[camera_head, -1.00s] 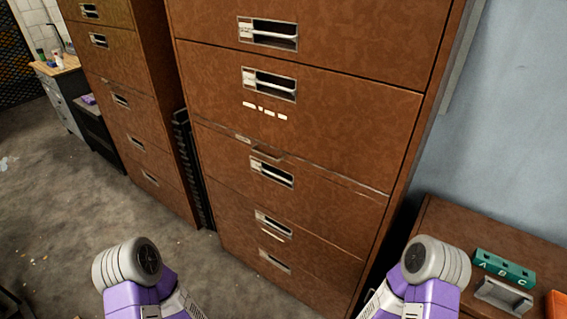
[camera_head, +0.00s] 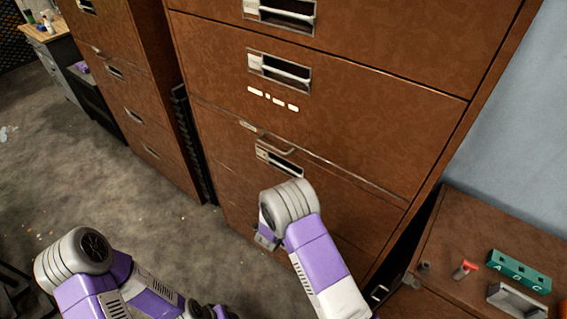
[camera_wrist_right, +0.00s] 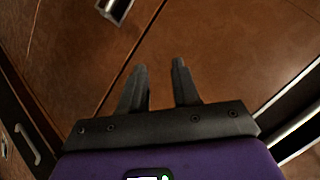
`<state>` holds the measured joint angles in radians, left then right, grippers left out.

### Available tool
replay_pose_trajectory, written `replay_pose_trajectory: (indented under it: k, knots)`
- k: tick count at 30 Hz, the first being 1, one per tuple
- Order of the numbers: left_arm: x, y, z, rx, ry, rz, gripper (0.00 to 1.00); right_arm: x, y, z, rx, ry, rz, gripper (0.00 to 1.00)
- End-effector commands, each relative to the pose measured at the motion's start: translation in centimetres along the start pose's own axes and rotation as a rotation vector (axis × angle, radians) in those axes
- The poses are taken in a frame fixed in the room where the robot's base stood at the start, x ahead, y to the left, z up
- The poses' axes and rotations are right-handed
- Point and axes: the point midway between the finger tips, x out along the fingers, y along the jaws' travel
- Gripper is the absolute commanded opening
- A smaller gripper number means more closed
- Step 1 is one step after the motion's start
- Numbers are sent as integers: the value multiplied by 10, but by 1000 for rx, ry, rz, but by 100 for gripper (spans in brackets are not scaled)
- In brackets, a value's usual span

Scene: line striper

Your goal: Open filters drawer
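A tall brown filing cabinet (camera_head: 360,110) with several drawers stands in front of me. Its drawers look shut. One drawer handle (camera_head: 280,72) has a row of small white labels (camera_head: 272,98) below it. A lower handle (camera_head: 278,157) sits under a metal strip. I cannot read which drawer is for filters. In the right wrist view my right gripper (camera_wrist_right: 160,85) is open and empty, facing a brown panel, with a handle (camera_wrist_right: 116,8) at the top. My left gripper is not visible.
A second brown cabinet (camera_head: 135,70) stands to the left, with a dark gap between the two. A low brown cabinet (camera_head: 460,225) at the right holds a green block with letters (camera_head: 518,270) and a grey tray (camera_head: 515,300).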

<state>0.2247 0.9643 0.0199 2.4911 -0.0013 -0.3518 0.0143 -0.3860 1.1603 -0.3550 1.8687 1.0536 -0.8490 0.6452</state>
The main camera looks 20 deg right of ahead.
Motion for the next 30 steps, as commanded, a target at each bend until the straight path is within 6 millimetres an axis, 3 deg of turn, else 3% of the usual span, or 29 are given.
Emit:
replay_pose_trajectory:
  k: [1, 3, 6, 9, 12, 15, 24, 30]
  knots:
    - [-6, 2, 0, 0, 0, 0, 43, -11, -37, -5, 117, 77, -67, 31]
    - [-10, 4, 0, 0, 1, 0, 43, -25, -74, -14, 291, 175, -143, 31]
    - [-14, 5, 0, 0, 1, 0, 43, -50, -113, -21, 501, 265, -233, 31]
    - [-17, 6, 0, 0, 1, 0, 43, -70, -136, -24, 650, 316, -293, 31]
    - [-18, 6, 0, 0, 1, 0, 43, -82, -147, -25, 734, 340, -323, 31]
    - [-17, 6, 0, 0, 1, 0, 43, -80, -150, -28, 766, 351, -331, 31]
    - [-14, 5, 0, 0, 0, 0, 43, -38, -157, -47, 765, 351, -329, 31]
    - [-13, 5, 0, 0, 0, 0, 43, -21, -160, -55, 763, 349, -329, 31]
